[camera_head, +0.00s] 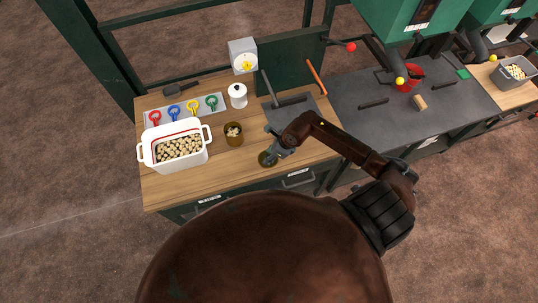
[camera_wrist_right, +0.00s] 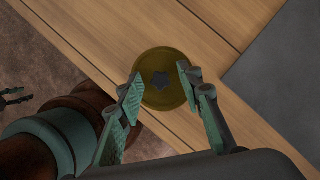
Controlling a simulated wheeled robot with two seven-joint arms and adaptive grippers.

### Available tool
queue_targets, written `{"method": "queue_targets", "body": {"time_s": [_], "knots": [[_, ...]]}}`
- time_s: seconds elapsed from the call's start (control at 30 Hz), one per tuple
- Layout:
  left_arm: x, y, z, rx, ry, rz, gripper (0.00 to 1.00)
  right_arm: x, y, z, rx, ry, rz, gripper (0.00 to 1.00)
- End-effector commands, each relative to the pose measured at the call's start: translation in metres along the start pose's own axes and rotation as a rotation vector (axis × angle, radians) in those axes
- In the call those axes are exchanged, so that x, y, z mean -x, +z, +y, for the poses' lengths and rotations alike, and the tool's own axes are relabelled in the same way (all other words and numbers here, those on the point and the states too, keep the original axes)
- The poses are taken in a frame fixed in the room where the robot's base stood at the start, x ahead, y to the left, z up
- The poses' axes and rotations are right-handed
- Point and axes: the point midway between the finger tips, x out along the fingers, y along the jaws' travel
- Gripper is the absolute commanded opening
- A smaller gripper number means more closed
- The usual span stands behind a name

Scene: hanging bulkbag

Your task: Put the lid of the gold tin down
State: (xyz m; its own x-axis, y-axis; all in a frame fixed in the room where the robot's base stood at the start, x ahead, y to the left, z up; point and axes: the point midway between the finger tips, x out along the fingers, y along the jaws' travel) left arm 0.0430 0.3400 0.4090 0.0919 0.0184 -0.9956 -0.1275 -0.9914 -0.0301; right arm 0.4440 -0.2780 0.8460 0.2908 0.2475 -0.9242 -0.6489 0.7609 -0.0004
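The gold tin (camera_head: 233,135) stands open on the wooden worktop, with pale pieces showing inside it. Its round gold lid (camera_head: 267,158) is near the worktop's front edge, to the right of the tin and apart from it. In the right wrist view the lid (camera_wrist_right: 162,95) shows its dark knob upward and appears to lie flat on the wood. My right gripper (camera_head: 274,153) is over the lid; its fingertips (camera_wrist_right: 160,76) are spread either side of the knob, with a gap to it. My left gripper (camera_wrist_right: 14,96) shows small at the wrist view's left edge, fingers apart and empty.
A white tub (camera_head: 175,160) of pale pieces stands left of the tin. A tray of coloured scoops (camera_head: 183,111), a white jar (camera_head: 238,96) and a scale (camera_head: 243,56) are behind. A dark plate (camera_head: 290,112) lies to the right. Bare wood surrounds the lid.

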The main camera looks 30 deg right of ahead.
Motion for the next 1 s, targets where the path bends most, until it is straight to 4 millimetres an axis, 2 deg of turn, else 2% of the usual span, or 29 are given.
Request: {"method": "queue_targets", "body": {"time_s": [0.17,0.5,0.7,1.0], "knots": [[0.001,0.0,0.0,0.0,0.0,0.001,0.4,0.013,0.001,-0.001,0.001,-0.003,-0.001,0.34],[-0.003,0.0,0.0,0.001,0.0,0.0,0.4,0.081,0.0,-0.002,0.003,-0.004,0.001,0.34],[-0.004,0.0,0.0,0.001,0.0,0.0,0.4,0.111,0.0,-0.001,0.001,-0.002,0.002,0.34],[-0.004,0.001,0.0,0.001,0.0,0.0,0.4,0.122,0.0,0.0,-0.001,0.0,0.0,0.34]]}}
